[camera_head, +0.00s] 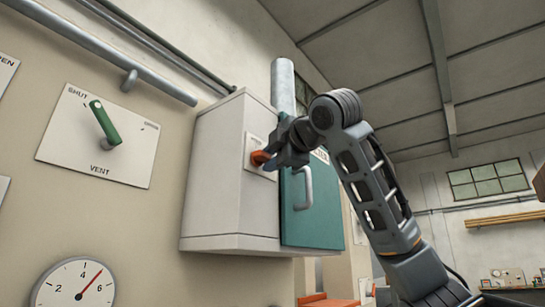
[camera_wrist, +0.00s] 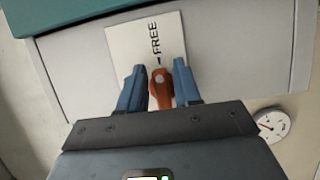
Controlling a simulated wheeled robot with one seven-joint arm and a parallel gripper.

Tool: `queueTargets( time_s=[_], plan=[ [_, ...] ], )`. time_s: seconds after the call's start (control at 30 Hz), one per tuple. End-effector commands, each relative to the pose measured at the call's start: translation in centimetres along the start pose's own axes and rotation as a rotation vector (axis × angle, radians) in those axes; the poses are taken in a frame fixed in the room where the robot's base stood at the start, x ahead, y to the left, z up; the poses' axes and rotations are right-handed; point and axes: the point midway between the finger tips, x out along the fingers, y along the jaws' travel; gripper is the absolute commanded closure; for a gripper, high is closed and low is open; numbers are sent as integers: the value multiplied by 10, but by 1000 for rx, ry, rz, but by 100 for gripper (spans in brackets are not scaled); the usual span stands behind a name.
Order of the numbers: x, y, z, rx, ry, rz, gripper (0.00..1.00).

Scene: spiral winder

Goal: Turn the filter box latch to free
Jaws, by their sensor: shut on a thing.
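The filter box (camera_head: 222,175) is a pale grey wall cabinet with a teal door (camera_head: 312,215). In the wrist view the latch (camera_wrist: 160,92) lies between the two blue fingers of my gripper (camera_wrist: 160,88). The plate (camera_wrist: 125,45) there carries the word FREE and a small mark, and the latch's upper end is close to that mark. My gripper (camera_head: 272,158) is shut on the latch. The fingers and gripper body hide the latch's lower part and the rest of the plate.
The teal door has a grey handle (camera_head: 303,188) just below my gripper. A vertical pipe (camera_head: 283,85) rises behind the box. On the left wall are a green SHUT/VENT lever (camera_head: 105,123) and a round gauge (camera_head: 75,287). Open room lies to the right.

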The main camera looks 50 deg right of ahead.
Motion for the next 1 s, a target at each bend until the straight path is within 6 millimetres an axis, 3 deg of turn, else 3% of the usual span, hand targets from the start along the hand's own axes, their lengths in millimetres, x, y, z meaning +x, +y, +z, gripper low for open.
queueTargets(
  time_s=[0.27, 0.3, 0.37, 0.67, 1.0],
  plan=[
    [1, -2, 0, -1, 1, -5, 98],
    [1, -2, 0, -1, 1, -5, 64],
    [1, -2, 0, -1, 1, -4, 58],
    [-2, -1, 0, -1, 1, -1, 57],
    [-51, -3, -1, -2, 1, 1, 57]
  ],
)
